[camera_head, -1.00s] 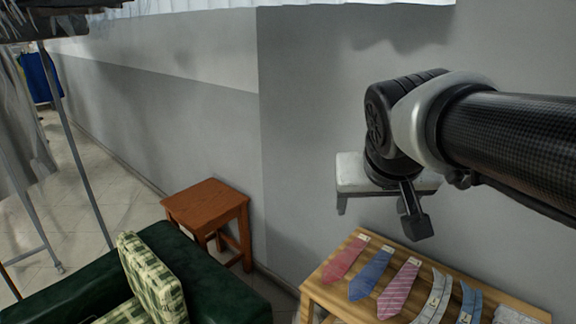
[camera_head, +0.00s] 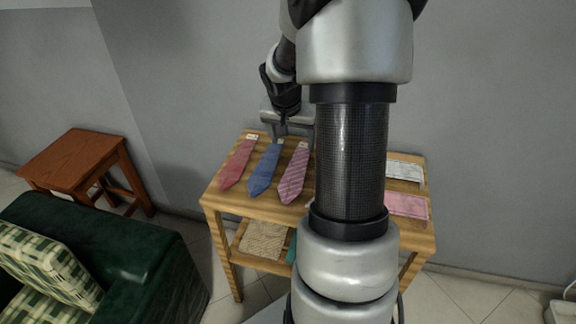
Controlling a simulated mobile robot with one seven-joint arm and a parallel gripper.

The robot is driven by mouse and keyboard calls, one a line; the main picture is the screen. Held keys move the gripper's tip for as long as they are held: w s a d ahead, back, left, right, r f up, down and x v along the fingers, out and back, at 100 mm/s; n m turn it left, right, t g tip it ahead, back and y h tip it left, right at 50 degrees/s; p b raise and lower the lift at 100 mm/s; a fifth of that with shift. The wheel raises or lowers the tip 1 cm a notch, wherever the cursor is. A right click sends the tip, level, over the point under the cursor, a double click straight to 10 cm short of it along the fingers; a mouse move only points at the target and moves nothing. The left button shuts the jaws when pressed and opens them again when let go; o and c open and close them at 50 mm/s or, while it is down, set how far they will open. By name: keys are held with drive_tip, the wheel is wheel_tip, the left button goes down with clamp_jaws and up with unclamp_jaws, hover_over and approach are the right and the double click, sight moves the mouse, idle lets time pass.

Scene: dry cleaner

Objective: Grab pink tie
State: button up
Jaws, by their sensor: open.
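A pink tie (camera_head: 295,175) with diagonal stripes lies flat on a wooden table (camera_head: 212,196), its narrow tagged end toward the wall. A blue tie (camera_head: 265,170) lies to its left, and a reddish-pink tie (camera_head: 238,164) lies at the far left. My gripper (camera_head: 291,131) is open and empty near the table's back edge, by the tagged ends of the blue and pink striped ties. Its height above them is hard to tell. My arm hides the table just right of the striped tie.
A pink folded cloth (camera_head: 407,206) and a white folded one (camera_head: 405,170) lie on the table's right. A lower shelf holds a beige folded item (camera_head: 263,240). A wooden stool (camera_head: 80,155) and green sofa (camera_head: 150,268) stand left. The wall is close behind.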

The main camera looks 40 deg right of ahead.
drive_tip(key=b, duration=0.1)
hover_over(295, 171)
drive_tip(key=s, duration=0.1)
drive_tip(key=f, duration=0.5)
drive_tip(key=a+f, duration=0.1)
drive_tip(key=f, duration=0.2)
drive_tip(key=shift+f, duration=0.3)
drive_tip(key=shift+s+a+b+x, duration=0.1)
drive_tip(key=shift+a+b+x, duration=0.1)
drive_tip(key=shift+x, duration=1.15)
drive_tip(key=shift+s+a+b+x, duration=0.1)
drive_tip(key=shift+s+b+x, duration=0.1)
drive_tip(key=shift+x, duration=1.15)
drive_tip(key=shift+f, duration=0.1)
drive_tip(key=shift+c, duration=0.2)
drive_tip(key=c, duration=1.1)
